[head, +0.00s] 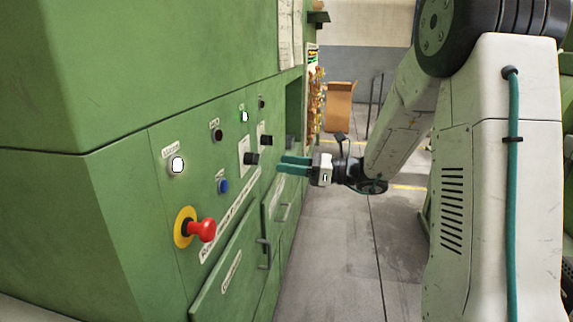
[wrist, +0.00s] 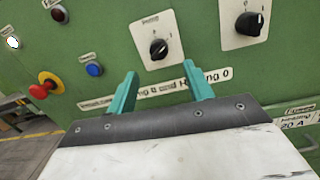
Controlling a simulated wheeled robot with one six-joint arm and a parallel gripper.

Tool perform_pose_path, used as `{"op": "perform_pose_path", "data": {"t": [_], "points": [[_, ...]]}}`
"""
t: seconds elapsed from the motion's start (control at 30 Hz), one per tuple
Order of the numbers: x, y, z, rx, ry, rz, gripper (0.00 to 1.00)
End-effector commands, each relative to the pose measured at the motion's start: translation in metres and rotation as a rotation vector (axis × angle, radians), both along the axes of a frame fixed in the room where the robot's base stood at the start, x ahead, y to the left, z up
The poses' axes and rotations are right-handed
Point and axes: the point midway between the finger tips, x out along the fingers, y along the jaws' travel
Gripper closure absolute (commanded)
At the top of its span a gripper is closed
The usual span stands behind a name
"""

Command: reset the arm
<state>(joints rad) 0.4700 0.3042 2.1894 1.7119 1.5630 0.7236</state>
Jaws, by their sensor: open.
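My arm reaches from the right of the head view toward a green machine panel (head: 135,215). My gripper (head: 281,164) has teal fingers close to the panel, beside a black rotary knob (head: 251,158). In the wrist view my gripper (wrist: 163,85) is open, its two fingers apart with nothing between them. The knob (wrist: 158,48) on its white plate shows just beyond the fingers, not held. A second black knob (wrist: 249,23) is up and to the right. Whether a fingertip touches the panel cannot be told.
A red emergency button (head: 203,230) on a yellow ring sticks out from the panel. A blue button (head: 222,185) and a white lit button (head: 177,165) sit nearby. Handled doors (head: 228,270) are below. A cardboard box (head: 339,106) stands farther back. The floor (head: 335,250) right of the machine is clear.

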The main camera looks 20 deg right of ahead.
Motion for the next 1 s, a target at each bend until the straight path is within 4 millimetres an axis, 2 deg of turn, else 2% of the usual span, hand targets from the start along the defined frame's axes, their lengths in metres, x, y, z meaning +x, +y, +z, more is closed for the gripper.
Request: {"op": "perform_pose_path", "data": {"t": [0.33,0.47,0.57,0.7,0.77,0.9,1.0], "points": [[0.0,0.001,-0.003,-0.034,-0.028,0.0,0.48],[-0.022,0.014,-0.031,-0.18,-0.047,0.095,0.48],[-0.058,0.032,-0.045,-0.348,-0.094,0.232,0.48],[-0.122,0.059,-0.054,-0.62,-0.218,0.494,0.48],[-0.152,0.066,-0.057,-0.739,-0.285,0.617,0.48],[-0.215,0.069,-0.06,-1.006,-0.456,0.904,0.48],[-0.251,0.062,-0.059,-1.18,-0.576,1.095,0.48]]}}
